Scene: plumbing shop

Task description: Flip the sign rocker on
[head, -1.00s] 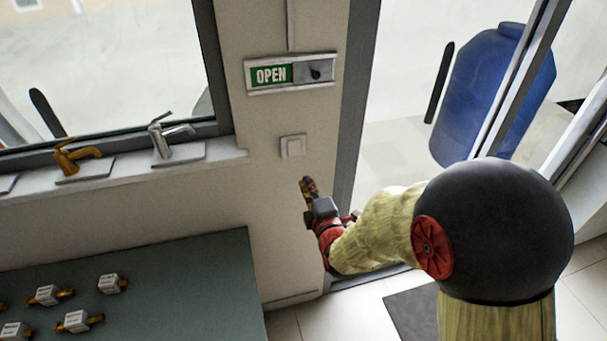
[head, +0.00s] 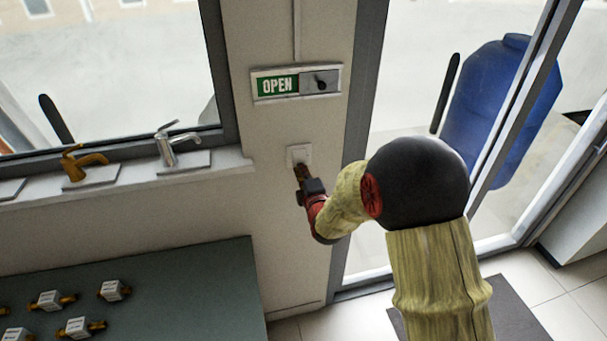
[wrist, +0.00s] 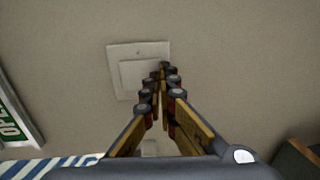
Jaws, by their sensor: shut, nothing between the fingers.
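The sign rocker is a white square wall switch (head: 298,153) on the narrow wall between the window and the glass door, below the OPEN sign (head: 277,86). In the wrist view the switch plate (wrist: 115,65) and its rocker (wrist: 137,72) lie just ahead, and the fingers cover their right and lower part. My gripper (head: 301,172) is shut and empty, with its tips at the lower part of the switch. In the wrist view the closed fingertips (wrist: 162,70) overlap the right side of the rocker. I cannot tell whether they touch it.
Taps (head: 180,148) stand on the window sill to the left. A green-topped table (head: 190,275) with several brass fittings is at lower left. The glass door frame (head: 365,110) stands close on the right, with a blue barrel (head: 495,110) beyond it.

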